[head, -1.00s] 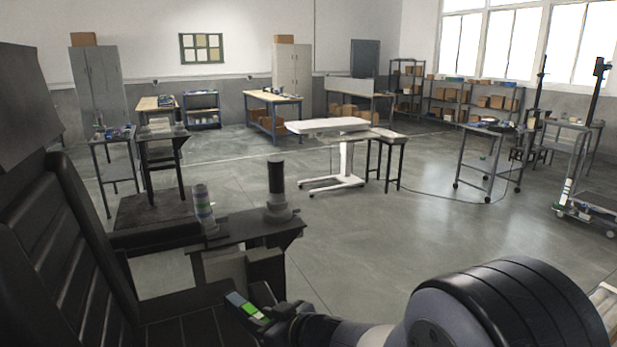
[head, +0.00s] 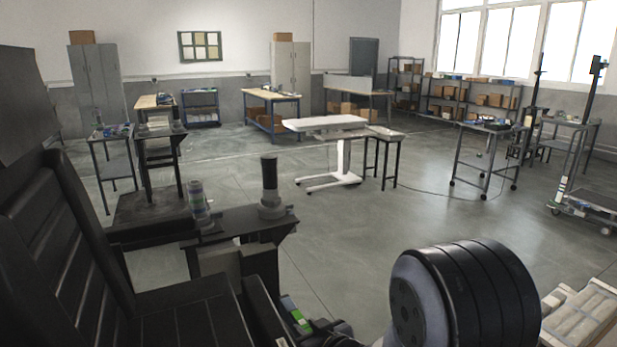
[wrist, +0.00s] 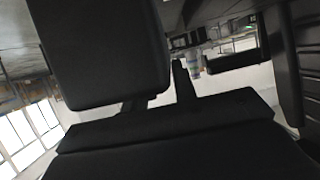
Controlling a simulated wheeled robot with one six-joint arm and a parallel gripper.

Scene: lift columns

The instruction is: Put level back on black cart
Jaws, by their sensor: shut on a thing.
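A small green and pale-blue object, seemingly the level (head: 295,314), shows at the bottom of the head view, against my gripper (head: 318,328). My gripper is shut on it, though its fingertips are mostly hidden by dark parts and the frame edge. A dark wheeled cart (head: 486,128), which looks like the black cart, stands across the floor at the right, with small items on top. It is far from my gripper. In the wrist view large black surfaces fill most of the picture; the level cannot be made out there.
A black padded seat (head: 70,240) is close at the left. A white lift table (head: 325,124) and small dark stand (head: 385,135) are mid-floor. A low platform cart (head: 590,203) is far right; a pale slatted thing (head: 585,315) is near right. Floor between is open.

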